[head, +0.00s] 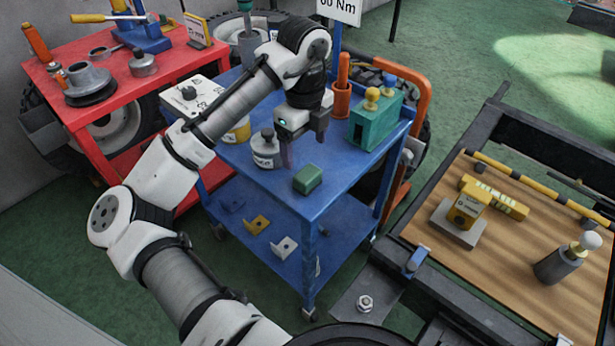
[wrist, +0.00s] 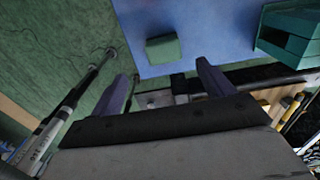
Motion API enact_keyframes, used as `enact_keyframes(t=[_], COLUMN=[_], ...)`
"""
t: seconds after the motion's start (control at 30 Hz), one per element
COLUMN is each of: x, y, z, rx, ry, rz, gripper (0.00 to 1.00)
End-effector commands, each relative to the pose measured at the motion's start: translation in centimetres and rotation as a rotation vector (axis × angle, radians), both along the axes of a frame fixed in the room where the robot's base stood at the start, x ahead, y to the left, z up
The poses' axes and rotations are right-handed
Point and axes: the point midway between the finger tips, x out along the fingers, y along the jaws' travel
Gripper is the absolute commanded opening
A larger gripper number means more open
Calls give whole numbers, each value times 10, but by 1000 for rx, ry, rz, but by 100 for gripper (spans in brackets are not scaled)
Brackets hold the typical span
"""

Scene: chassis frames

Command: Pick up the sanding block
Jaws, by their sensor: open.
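A small green block (head: 308,179), which looks like the sanding block, lies on the top of the blue cart (head: 343,172) near its front edge. It also shows in the wrist view (wrist: 163,47), ahead of and between my fingertips. My gripper (head: 303,146) is open and empty, with its fingers pointing down above the cart top, a little behind the block in the head view. In the wrist view my two fingers (wrist: 163,72) stand wide apart with nothing between them. The gripper does not touch the block.
A teal box (head: 374,122) with knobs and an orange cylinder (head: 342,90) stand to the right. A yellow-labelled tin, a white dial box (head: 192,98) and a sign are farther back. The cart top around the block is clear.

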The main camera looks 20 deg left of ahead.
Motion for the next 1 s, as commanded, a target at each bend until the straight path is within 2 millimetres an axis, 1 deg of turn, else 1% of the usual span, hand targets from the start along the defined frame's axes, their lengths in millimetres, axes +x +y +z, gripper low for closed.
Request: enact_keyframes(t=[0.03,0.1,0.2,0.37,0.47,0.6,0.7,0.8,0.97,1.0], x=[0,0,0,1,2,5,5,5,5,5], y=[-1,-1,-1,-1,0,1,1,1,1,1], z=[-11,-23,-34,-43,-54,-76,-87,-92,-92,-92], rx=[-5,-5,-3,-2,-1,0,-1,-1,-1,-1], ry=[0,-1,-2,-5,-3,-3,-4,-5,-5,-5], rz=[0,0,-1,1,2,1,1,2,1,1], gripper=[80,80,80,80,80,80,80,80,80,79])
